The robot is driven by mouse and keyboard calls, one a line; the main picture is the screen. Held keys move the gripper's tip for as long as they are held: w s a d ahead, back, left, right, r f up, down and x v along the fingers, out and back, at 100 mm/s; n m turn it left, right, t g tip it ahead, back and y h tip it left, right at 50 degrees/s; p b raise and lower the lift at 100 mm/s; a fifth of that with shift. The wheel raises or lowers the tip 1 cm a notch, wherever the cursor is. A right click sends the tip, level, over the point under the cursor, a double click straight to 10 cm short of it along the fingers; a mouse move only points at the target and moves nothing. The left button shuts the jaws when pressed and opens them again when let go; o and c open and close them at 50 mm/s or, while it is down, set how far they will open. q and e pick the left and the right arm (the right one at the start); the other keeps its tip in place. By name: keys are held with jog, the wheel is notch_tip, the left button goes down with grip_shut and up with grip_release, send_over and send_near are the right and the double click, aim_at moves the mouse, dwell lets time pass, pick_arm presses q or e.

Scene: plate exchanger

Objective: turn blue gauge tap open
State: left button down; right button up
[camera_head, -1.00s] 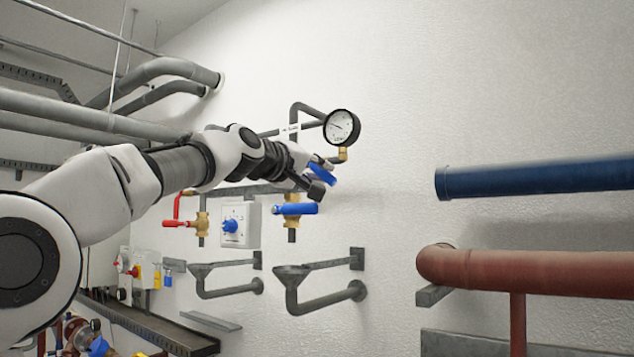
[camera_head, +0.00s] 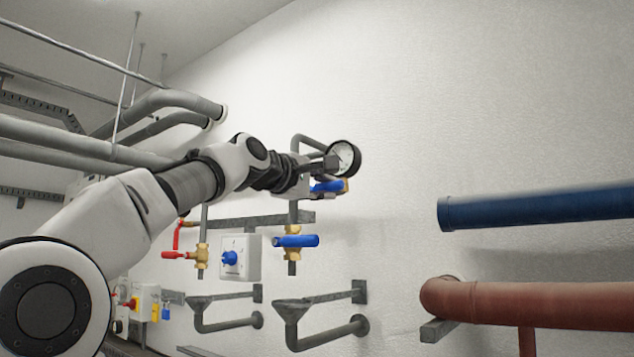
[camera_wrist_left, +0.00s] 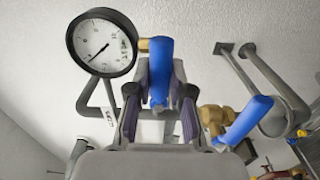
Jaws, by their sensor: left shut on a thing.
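The blue gauge tap (camera_head: 328,186) sits on brass under the round white-faced pressure gauge (camera_head: 346,158) on the wall. Its handle looks roughly level in the head view. In the left wrist view the blue handle (camera_wrist_left: 160,72) stands between the two fingers of my left gripper (camera_wrist_left: 160,98), beside the gauge (camera_wrist_left: 102,47). My left gripper (camera_head: 325,167) is shut on this handle and covers part of it and of the gauge's left edge in the head view. My right gripper is not in view.
A second blue-handled brass valve (camera_head: 296,241) is just below, also in the left wrist view (camera_wrist_left: 245,122). A red-handled valve (camera_head: 196,255) and a white box with a blue knob (camera_head: 240,257) are to its left.

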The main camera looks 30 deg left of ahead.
pick_arm(q)
jog(key=shift+r, duration=0.4)
